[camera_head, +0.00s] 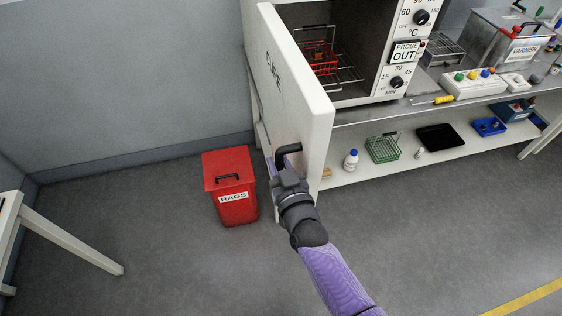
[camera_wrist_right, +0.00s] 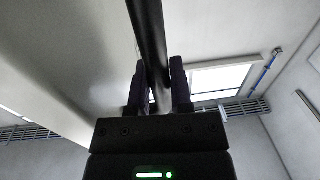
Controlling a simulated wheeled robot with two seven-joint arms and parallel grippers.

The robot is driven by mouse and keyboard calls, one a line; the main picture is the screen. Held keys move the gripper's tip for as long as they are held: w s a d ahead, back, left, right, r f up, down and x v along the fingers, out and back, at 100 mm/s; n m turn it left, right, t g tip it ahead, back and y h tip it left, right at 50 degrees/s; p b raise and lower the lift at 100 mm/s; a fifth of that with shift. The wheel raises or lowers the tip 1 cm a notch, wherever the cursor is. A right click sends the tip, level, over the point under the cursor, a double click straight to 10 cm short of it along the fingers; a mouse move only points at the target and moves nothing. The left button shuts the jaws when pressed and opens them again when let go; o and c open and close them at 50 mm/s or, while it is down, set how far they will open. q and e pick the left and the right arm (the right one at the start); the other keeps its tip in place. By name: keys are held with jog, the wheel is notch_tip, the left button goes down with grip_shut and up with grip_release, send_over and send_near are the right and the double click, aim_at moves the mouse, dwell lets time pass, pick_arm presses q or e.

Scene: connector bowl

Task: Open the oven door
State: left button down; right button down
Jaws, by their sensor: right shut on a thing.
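The white oven door (camera_head: 290,100) stands swung open on the left side of the oven (camera_head: 372,35) in the head view. A black bar handle (camera_head: 288,151) is on the door's outer face near its free lower edge. My right gripper (camera_head: 283,166) is at this handle. In the right wrist view the dark handle bar (camera_wrist_right: 148,40) passes between the two fingers of my right gripper (camera_wrist_right: 160,90), which is shut on it. The oven's inside shows, with a red basket (camera_head: 320,57) on a wire rack. My left gripper is not in view.
A red bin (camera_head: 230,187) labelled RAGS stands on the floor left of the door and my right arm. The bench's lower shelf (camera_head: 350,173) holds a white bottle (camera_head: 351,160) and a green basket (camera_head: 383,148). A white table (camera_head: 60,235) is at far left.

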jog(key=c, duration=0.5)
grip_release()
jog(key=shift+c, duration=0.2)
jog(key=shift+s+d, duration=0.1)
jog(key=p+v, duration=0.1)
jog(key=v, duration=0.8)
jog(key=shift+s, duration=0.4)
jog(key=shift+d, duration=0.15)
